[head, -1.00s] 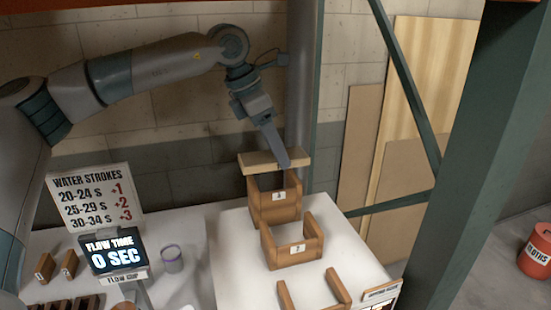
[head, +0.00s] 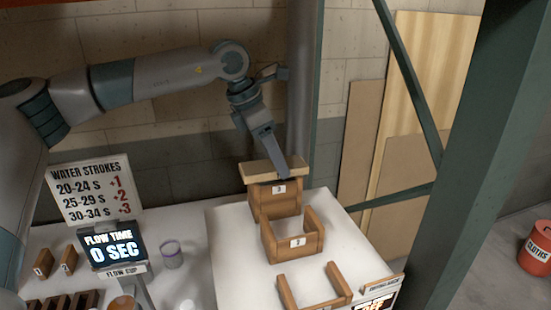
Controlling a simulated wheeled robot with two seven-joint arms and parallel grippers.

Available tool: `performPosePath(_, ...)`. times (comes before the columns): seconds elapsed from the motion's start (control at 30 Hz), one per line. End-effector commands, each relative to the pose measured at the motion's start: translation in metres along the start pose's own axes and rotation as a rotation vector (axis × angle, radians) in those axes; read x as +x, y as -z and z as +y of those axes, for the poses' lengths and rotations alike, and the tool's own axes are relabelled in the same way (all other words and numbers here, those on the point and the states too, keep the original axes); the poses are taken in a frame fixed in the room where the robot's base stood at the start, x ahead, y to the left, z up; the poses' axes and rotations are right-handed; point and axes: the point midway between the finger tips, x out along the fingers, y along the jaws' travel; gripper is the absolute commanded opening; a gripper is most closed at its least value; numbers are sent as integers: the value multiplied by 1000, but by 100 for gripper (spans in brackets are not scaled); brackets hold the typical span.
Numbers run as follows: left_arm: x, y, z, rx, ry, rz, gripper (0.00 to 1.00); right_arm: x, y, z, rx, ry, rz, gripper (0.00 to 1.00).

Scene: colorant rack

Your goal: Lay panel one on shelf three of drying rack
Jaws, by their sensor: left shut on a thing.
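Panel one, a light wooden board (head: 253,176), lies level across the top of shelf three (head: 277,205), the back brown bracket labelled 3. It appears to touch the bracket's top; whether its full weight rests there I cannot tell. My left gripper (head: 278,170) reaches down from the upper left and is shut on the panel near its right part. The drying rack also has shelf two (head: 296,246), labelled 2, and a nearer bracket (head: 312,291) cut by the bottom edge; both are empty. My right gripper is out of view.
The white table (head: 235,270) has free room left of the rack. A flow cup display (head: 112,245), a water strokes sign (head: 93,190), a clear cup (head: 172,254) and numbered blocks (head: 43,263) stand at left. A green post (head: 462,180) rises at right.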

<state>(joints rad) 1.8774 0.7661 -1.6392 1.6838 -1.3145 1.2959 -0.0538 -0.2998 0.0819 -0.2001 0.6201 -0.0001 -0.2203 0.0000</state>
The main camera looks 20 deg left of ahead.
Motion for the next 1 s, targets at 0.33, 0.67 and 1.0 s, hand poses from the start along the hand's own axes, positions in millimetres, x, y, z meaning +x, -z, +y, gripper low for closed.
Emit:
performPosePath(0.33,2,1,0,0,0,0,69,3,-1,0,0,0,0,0)
performPosePath(0.67,1,1,0,0,0,0,69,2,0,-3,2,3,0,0)
performPosePath(1.0,-20,0,1,-1,-2,-3,69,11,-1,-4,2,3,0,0)
